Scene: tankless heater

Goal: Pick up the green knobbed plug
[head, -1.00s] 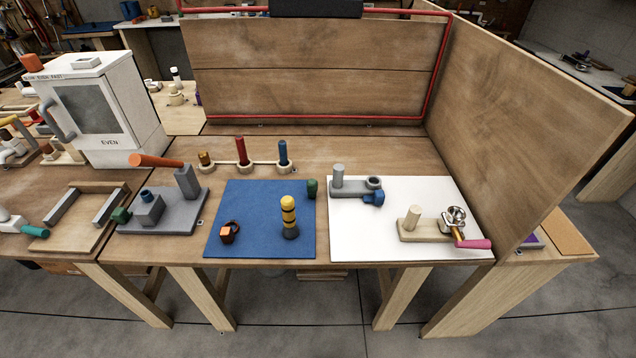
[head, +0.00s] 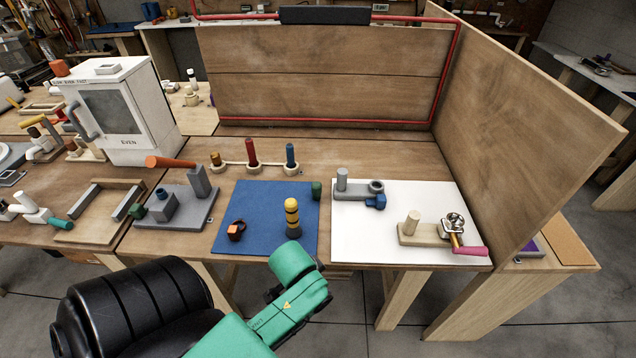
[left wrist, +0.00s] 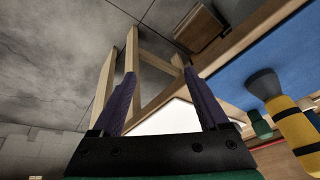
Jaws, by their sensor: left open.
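A small dark green plug (head: 316,190) stands at the right edge of the blue mat (head: 262,195), behind and right of a yellow-and-black banded tool (head: 292,215). A green knobbed piece also shows in the left wrist view (left wrist: 260,125), beside the banded tool (left wrist: 290,125). Another dark green knob (head: 137,211) is at the left of the grey fixture. My left gripper (left wrist: 160,73) is open and empty, its dark fingers apart, with no plug between them. In the head view my left arm is in front of the table; its fingers are hidden there. My right gripper is not in view.
The grey fixture (head: 182,208) with an orange lever stands left of the mat. An orange-topped ring piece (head: 236,231) lies on the mat. A white board (head: 375,243) with grey and wooden fixtures lies right of it. Wooden panels stand behind and at right.

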